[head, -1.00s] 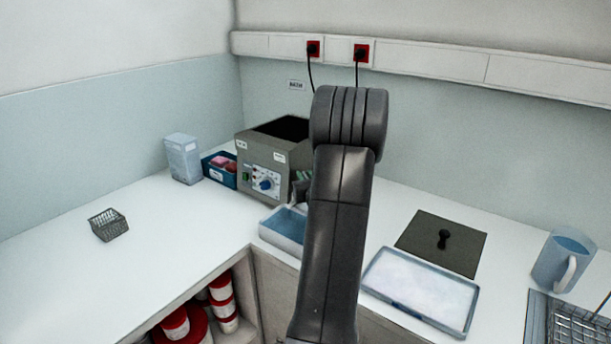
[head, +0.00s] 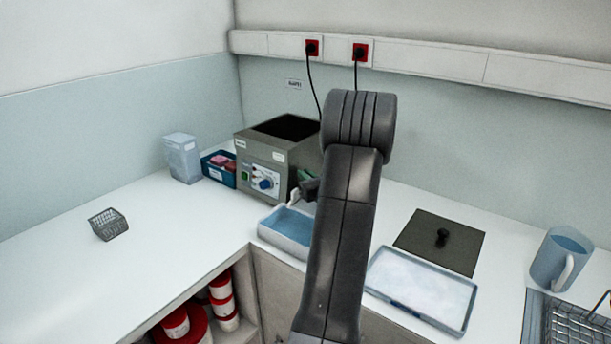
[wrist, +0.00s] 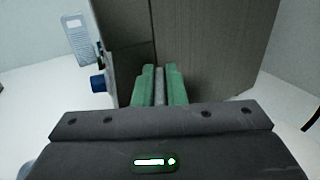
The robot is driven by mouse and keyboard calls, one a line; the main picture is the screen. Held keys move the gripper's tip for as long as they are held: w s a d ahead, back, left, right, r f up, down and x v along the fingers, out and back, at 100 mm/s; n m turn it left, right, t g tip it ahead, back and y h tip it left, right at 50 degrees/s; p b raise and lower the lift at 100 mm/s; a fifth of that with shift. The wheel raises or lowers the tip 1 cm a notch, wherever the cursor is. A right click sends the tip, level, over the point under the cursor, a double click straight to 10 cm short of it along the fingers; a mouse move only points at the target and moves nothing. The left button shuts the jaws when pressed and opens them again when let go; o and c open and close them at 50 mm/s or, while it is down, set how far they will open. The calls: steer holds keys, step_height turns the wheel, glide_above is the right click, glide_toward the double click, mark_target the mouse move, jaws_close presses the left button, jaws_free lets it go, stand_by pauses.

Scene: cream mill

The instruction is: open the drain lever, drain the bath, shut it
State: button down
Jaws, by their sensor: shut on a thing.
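The bath (head: 255,155) is a grey metal box with an open top, a blue knob and a green switch on its front. My gripper (head: 306,178) is at the bath's lower right side, partly hidden by my arm. In the wrist view its green fingers (wrist: 160,88) are shut on a narrow grey piece, the drain lever (wrist: 159,82), against the bath wall (wrist: 205,45). A pale spout (head: 293,197) shows below the gripper in the head view. A tub (head: 284,240) holding blue liquid stands below it. Flow from the spout cannot be made out.
A dark lid (head: 415,238) with a black knob lies right of my arm, behind a white-filled tray (head: 420,290). A blue jug (head: 553,258) and a rack (head: 575,325) are far right. A small wire basket (head: 108,224) sits on the clear left counter.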

steer(key=shift+n+g+y, duration=0.3)
steer(key=shift+y, duration=0.1)
steer(key=c, duration=1.8)
jaws_free()
steer(key=shift+o, duration=0.2)
steer(key=b+v, duration=0.2)
steer(key=v, duration=1.2)
steer(key=shift+b, duration=0.35)
steer(key=shift+a, duration=0.1)
